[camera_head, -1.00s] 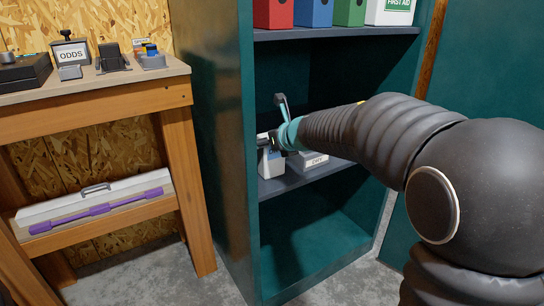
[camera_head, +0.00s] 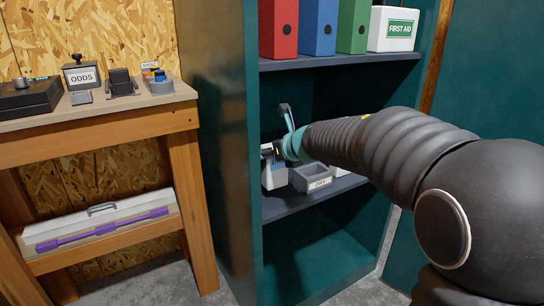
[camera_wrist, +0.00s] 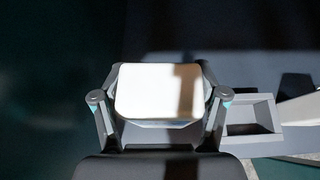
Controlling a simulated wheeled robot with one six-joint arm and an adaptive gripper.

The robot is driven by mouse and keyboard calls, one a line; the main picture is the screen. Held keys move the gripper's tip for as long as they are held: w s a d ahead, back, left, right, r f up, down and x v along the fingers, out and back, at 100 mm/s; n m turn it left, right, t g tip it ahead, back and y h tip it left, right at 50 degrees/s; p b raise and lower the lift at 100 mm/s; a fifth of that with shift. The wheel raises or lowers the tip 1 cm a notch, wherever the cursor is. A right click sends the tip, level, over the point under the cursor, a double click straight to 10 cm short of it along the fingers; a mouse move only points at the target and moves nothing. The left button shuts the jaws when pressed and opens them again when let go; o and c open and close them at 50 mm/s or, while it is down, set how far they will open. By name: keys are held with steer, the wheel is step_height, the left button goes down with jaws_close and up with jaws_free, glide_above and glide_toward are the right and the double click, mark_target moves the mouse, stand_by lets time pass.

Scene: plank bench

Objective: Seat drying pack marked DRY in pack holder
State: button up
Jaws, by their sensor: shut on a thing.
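My gripper (camera_wrist: 160,105) is shut on a white, round-cornered block, which looks like the drying pack (camera_wrist: 150,92). No DRY mark shows on the face I see. In the head view my gripper (camera_head: 268,152) is inside the teal cabinet, above its middle shelf, and the pack is mostly hidden there. Just below it stands a pale bin (camera_head: 274,177). Beside that is a grey open-topped box (camera_head: 314,176) with a small label I cannot read surely. A dark upright stand (camera_head: 121,84) on the bench may be the pack holder; I cannot tell.
The plank bench (camera_head: 110,122) at left carries a black case (camera_head: 28,97), an ODDS box (camera_head: 82,76) and a blue-grey tray (camera_head: 159,84). Binders and a FIRST AID box (camera_head: 393,30) fill the upper shelf. The cabinet's side wall (camera_head: 220,140) stands between bench and shelf.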

steer(key=w+d+r, duration=0.1)
steer(key=d+r, duration=0.3)
steer(key=d, duration=0.7)
steer(key=w+d+r, duration=0.1)
steer(key=d+r, duration=0.4)
steer(key=d, duration=0.6)
steer(key=shift+d, duration=0.35)
steer(key=shift+s+a+f, duration=0.15)
steer(key=shift+a, duration=0.25)
steer(key=shift+w+a+f+b, duration=0.6)
steer(key=shift+w+a+f, duration=0.15)
steer(key=shift+a+f, duration=1.05)
steer(key=shift+w+a+f+b, duration=0.6)
steer(key=shift+w+a+f, duration=0.2)
steer(key=shift+a+f, duration=0.9)
steer(key=shift+w+a+f+b, duration=0.6)
steer(key=shift+w+a+f, duration=0.15)
steer(key=shift+a+f, duration=1.05)
steer(key=shift+d+f, duration=0.1)
